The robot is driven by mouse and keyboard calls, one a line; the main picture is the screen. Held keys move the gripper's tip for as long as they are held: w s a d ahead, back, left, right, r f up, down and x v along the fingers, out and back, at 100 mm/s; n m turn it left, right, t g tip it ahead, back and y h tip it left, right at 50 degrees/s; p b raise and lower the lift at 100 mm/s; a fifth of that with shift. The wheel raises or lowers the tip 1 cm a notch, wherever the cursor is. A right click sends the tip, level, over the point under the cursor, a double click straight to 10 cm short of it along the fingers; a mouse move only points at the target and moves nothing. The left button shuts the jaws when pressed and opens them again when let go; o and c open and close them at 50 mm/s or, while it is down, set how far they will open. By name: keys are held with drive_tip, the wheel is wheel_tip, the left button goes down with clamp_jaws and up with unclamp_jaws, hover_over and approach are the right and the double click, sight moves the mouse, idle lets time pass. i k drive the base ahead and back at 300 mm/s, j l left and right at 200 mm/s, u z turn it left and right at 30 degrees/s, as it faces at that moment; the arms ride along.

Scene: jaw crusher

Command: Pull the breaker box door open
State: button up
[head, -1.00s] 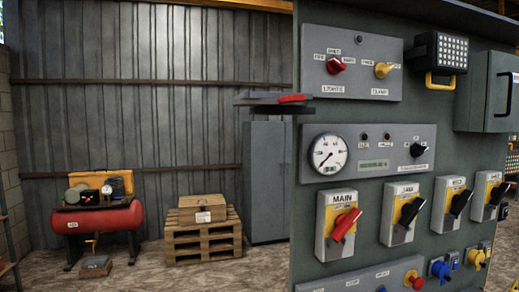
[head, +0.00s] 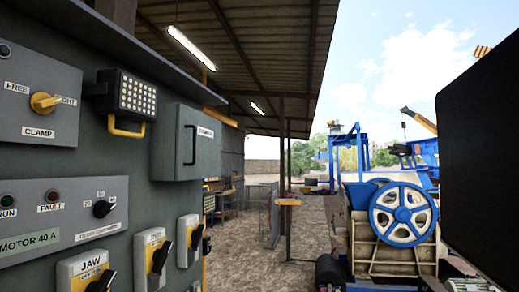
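The breaker box (head: 170,115) is a grey metal box on the right part of the control panel, seen at an angle in the head view. Its door (head: 207,155) looks closed, with a small label near the top that is too small to read surely. A black vertical bar handle (head: 189,146) stands out from the door near its left edge. Nothing touches the handle. My gripper is not in view.
A work lamp with a yellow handle (head: 127,128) hangs left of the box. Several switches, including the JAW switch (head: 88,272), sit below. A blue-wheeled crusher (head: 403,214) stands at the right. A large dark shape blocks the right edge. Dirt floor lies open between.

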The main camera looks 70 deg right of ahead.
sight(199, 136)
drive_tip(key=z, duration=1.2)
